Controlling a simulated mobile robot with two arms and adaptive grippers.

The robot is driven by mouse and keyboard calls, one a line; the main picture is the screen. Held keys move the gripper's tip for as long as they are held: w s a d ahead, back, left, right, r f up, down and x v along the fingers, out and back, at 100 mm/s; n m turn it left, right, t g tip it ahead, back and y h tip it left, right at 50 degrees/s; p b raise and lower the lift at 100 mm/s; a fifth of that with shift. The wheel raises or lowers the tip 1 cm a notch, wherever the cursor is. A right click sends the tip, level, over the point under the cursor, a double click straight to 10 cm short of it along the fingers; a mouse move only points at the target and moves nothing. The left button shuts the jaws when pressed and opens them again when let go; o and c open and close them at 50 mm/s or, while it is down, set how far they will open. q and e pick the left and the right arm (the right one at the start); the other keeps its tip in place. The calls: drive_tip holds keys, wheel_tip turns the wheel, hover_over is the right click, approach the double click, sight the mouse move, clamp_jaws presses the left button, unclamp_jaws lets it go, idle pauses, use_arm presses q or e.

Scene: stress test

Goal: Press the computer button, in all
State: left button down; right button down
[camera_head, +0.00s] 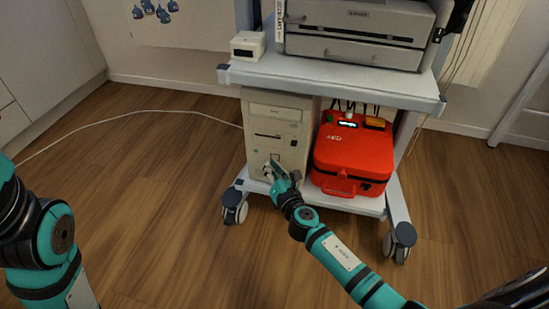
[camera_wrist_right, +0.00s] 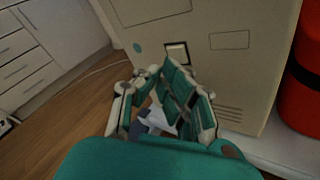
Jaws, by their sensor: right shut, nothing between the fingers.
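The computer (camera_head: 275,112) is a beige tower on the lower shelf of a cart. Its front face also shows in the right wrist view (camera_wrist_right: 240,75). A pale square button with a dark edge (camera_wrist_right: 177,52) is low on that face, just beyond my fingertips. My right gripper (camera_head: 271,170) is at the lower front of the computer, shut and empty. In the right wrist view its fingers (camera_wrist_right: 160,76) come together just below the button. I cannot tell whether they touch it. My left arm shows at the left edge of the head view; its gripper is out of view.
A red AED case (camera_head: 352,155) stands right of the computer on the cart's lower shelf (camera_head: 358,203). A printer-like machine (camera_head: 355,35) and a small white box (camera_head: 248,46) are on the upper shelf. A cable (camera_head: 150,112) crosses the floor.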

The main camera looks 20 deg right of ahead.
drive_tip(key=shift+w+d, duration=0.2)
drive_tip(key=shift+w, duration=0.1)
idle(0.6)
drive_tip(key=shift+s+a, duration=0.45)
drive_tip(key=shift+s, duration=0.2)
drive_tip(key=shift+s+a, duration=0.7)
drive_tip(key=shift+s, duration=0.35)
drive_tip(key=shift+s+a, duration=0.7)
drive_tip(key=shift+s, duration=0.35)
